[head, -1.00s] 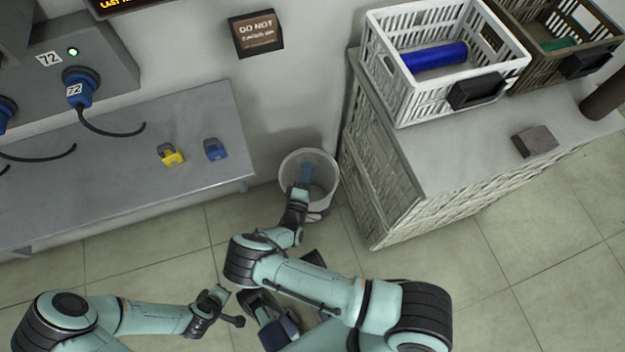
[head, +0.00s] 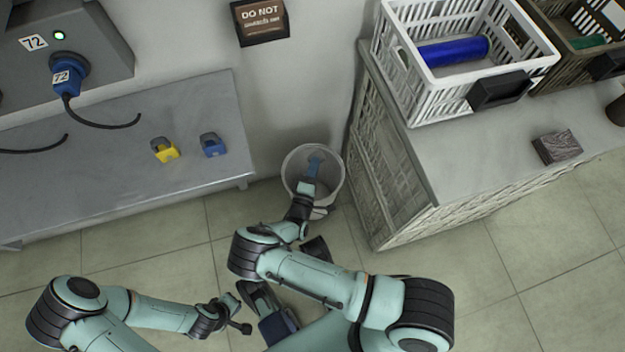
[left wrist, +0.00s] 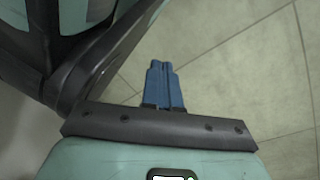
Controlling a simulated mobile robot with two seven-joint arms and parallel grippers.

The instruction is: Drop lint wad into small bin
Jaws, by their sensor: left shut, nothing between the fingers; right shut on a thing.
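The small bin (head: 333,188) is a round whitish bin on the floor between the bench and the cabinet in the head view. My right gripper (head: 314,162), with blue fingers, is over the bin's mouth and reaches into its opening. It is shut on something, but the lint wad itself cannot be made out. My left gripper (left wrist: 164,68) is shut and empty in the left wrist view, above the tiled floor. In the head view the left arm is low at the left, and its fingers are hard to make out.
A grey bench (head: 100,180) at left holds a yellow padlock (head: 165,150) and a blue padlock (head: 212,145). A cabinet (head: 400,175) at right bears a white crate (head: 440,90) with a blue roll, a darker crate and a dark block (head: 557,147). The wall stands behind the bin.

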